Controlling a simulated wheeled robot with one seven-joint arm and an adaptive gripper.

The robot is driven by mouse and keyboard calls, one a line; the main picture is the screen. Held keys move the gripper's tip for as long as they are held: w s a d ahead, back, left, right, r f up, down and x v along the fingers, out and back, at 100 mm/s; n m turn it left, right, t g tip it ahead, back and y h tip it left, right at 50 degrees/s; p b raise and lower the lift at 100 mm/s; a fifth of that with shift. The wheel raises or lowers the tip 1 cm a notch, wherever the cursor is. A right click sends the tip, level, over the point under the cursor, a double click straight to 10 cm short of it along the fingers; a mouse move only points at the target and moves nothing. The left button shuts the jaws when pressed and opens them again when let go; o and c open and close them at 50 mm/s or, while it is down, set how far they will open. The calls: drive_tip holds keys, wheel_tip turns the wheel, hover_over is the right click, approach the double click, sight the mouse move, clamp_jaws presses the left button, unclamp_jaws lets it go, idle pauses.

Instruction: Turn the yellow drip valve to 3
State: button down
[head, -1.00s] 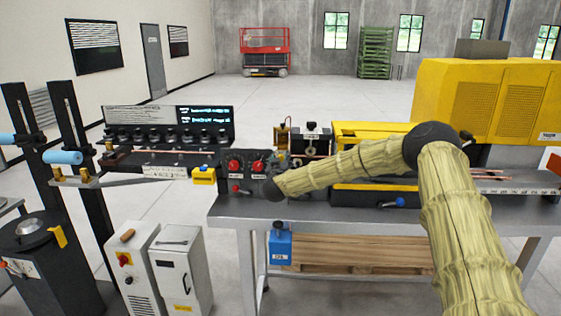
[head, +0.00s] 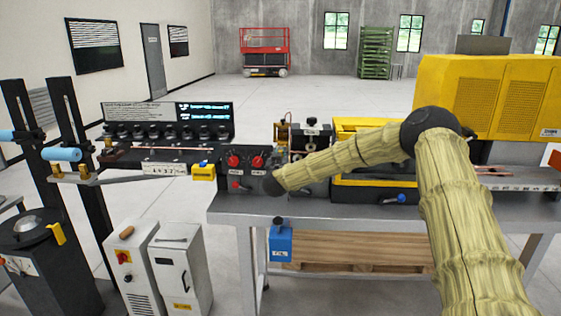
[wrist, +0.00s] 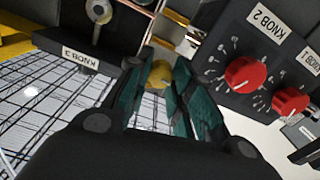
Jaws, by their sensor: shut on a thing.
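In the wrist view, my gripper (wrist: 159,82) has its green-padded fingers closed around a rounded yellow piece, the yellow drip valve (wrist: 160,73). Only its top shows between the fingertips, and no scale or number on it can be read. In the head view, my forearm reaches left to the dark control panel, and its dark end hides the gripper. A small brass-coloured fitting (head: 283,131) stands behind the panel there; I cannot tell whether it belongs to the valve.
Red knob 2 (wrist: 243,73) and red knob 1 (wrist: 290,102) sit close on the right in the wrist view. The yellow machine (head: 375,130) stands right of the panel on the grey bench (head: 340,209).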

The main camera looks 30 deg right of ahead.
drive_tip(key=m+b, duration=1.1)
drive_tip(key=b, duration=0.2)
drive_tip(key=m+b, duration=1.2)
drive_tip(key=b, duration=0.2)
drive_tip(key=m+b, duration=1.1)
drive_tip(key=b, duration=0.3)
drive_tip(key=shift+f+m, duration=0.4)
drive_tip(key=shift+r+b, duration=0.1)
drive_tip(key=shift+b, duration=0.2)
drive_tip(key=c, duration=1.2)
unclamp_jaws()
drive_tip(key=shift+r, duration=0.15)
